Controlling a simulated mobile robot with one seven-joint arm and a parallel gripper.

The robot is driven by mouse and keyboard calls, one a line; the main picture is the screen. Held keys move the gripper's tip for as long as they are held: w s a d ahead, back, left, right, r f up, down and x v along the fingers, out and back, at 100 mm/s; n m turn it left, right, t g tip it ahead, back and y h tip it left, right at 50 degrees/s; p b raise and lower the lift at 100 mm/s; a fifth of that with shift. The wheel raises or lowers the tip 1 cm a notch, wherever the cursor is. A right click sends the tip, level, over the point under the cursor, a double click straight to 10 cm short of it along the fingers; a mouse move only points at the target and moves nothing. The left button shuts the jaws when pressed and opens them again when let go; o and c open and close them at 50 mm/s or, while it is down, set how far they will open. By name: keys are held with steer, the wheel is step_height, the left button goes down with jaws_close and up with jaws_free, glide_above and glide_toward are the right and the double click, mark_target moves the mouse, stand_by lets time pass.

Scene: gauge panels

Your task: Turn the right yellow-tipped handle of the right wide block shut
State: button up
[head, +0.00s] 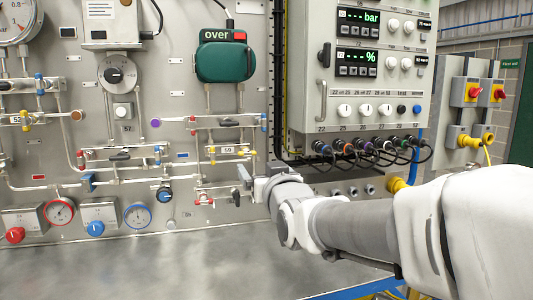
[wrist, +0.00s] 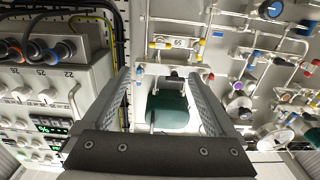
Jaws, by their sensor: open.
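The right wide block (head: 229,150), with a white label, sits on the grey panel. Its right yellow-tipped handle (head: 247,154) is at its right end, and another yellow-tipped handle (head: 212,150) is at its left end. The wrist view shows the panel upside down, with the block (wrist: 178,43) beyond my fingers and the right handle (wrist: 157,45) at its left end. My gripper (head: 241,185) is open, in front of the panel and below the block.
Pipes and small valves surround the block. A green gauge box (head: 225,61) is above it. A grey cabinet (head: 362,75) with cables (head: 372,150) stands out on the right, close to my arm. A grey bench surface (head: 130,270) lies clear below.

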mark_target(248, 153)
steer(key=x, duration=1.6)
steer(key=shift+f+p, duration=0.1)
steer(key=shift+p, duration=0.2)
steer(key=shift+s, duration=0.1)
steer(key=shift+c, duration=0.3)
steer(key=c, duration=1.3)
